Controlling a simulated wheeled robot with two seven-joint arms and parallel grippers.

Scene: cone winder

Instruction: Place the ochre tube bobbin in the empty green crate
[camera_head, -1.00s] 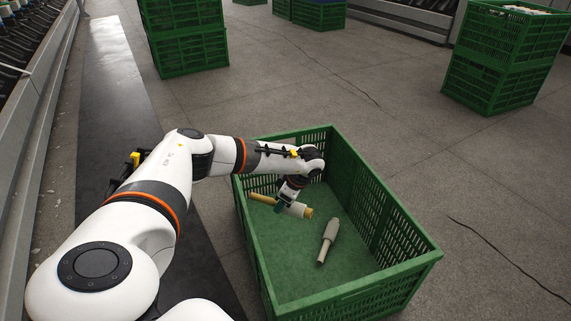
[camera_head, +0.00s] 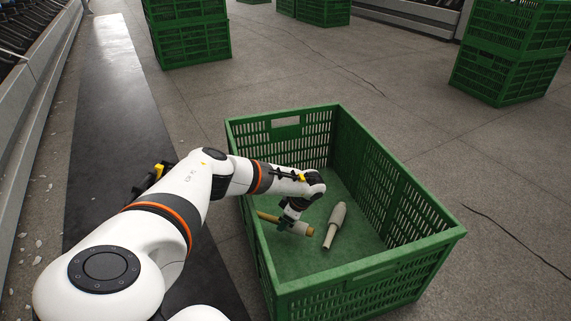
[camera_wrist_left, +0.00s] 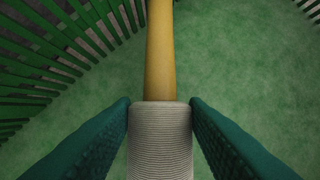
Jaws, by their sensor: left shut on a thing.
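The ochre tube bobbin (camera_head: 267,216) is an ochre tube with pale thread wound on part of it. My left gripper (camera_head: 287,222) is shut on it, inside the green crate (camera_head: 372,269). In the left wrist view the wound part of the bobbin (camera_wrist_left: 160,142) lies between the two dark green fingers of the left gripper (camera_wrist_left: 160,108), and the bare tube points away over the crate floor. I cannot tell whether the bobbin touches the floor. A pale bobbin (camera_head: 335,226) lies on the crate floor to the right, apart from it. My right gripper is out of view.
The crate has tall slotted walls. Its floor is bare around the pale bobbin. Stacked green crates stand at the back left (camera_head: 190,38) and back right (camera_head: 510,50). A machine (camera_head: 25,70) runs along the left edge. Grey floor is clear right of the crate.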

